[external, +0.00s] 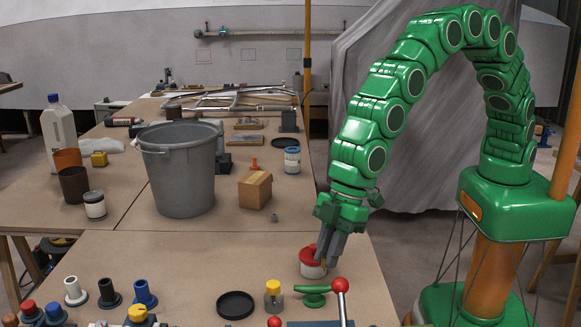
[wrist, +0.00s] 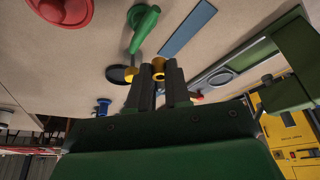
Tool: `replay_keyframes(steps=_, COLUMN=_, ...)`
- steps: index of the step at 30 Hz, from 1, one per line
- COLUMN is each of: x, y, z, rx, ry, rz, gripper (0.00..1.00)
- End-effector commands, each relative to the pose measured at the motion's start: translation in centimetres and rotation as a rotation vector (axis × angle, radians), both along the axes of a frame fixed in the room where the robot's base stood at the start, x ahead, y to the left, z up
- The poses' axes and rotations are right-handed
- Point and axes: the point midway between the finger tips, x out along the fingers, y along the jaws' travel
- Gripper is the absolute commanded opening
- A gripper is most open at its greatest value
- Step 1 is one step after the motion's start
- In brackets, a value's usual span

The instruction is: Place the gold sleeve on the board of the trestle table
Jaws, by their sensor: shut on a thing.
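My gripper (external: 327,255) points down over the front right of the trestle table's board (external: 185,257). It is shut on the gold sleeve (wrist: 158,66), a small ring that shows between the dark fingertips (wrist: 158,82) in the wrist view. In the external view the fingers mostly hide the sleeve. The fingertips appear close to a white jar with a red lid (external: 311,264), overlapping it in the picture; I cannot tell the gap. The board (wrist: 95,55) also shows beyond the fingers in the wrist view.
A green cleat (external: 313,291), a jar with a yellow cap (external: 273,293) and a black dish (external: 236,304) stand near the gripper. A red-knobbed lever (external: 341,287) rises at the front edge. A grey bucket (external: 180,170) stands farther back. The board's middle left is clear.

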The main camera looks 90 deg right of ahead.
Motion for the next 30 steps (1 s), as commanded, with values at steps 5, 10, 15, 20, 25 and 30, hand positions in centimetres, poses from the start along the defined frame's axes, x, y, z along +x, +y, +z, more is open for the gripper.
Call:
replay_keyframes(steps=5, x=1.6, y=1.1, z=-0.9, rx=-0.001, ry=0.001, rz=0.000, gripper=0.00)
replay_keyframes(steps=10, x=2.7, y=1.9, z=-2.6, rx=-0.001, ry=0.000, rz=0.001, gripper=0.00)
replay_keyframes(steps=15, x=3.8, y=2.6, z=-4.3, rx=-0.001, ry=0.002, rz=0.001, gripper=0.00)
replay_keyframes(steps=20, x=4.8, y=3.2, z=-5.5, rx=0.001, ry=-0.001, rz=0.000, gripper=0.00)
replay_keyframes(steps=25, x=5.3, y=3.5, z=-6.1, rx=0.001, ry=-0.002, rz=0.001, gripper=0.00)
replay_keyframes(steps=30, x=5.5, y=3.7, z=-6.5, rx=0.000, ry=-0.001, rz=0.001, gripper=0.00)
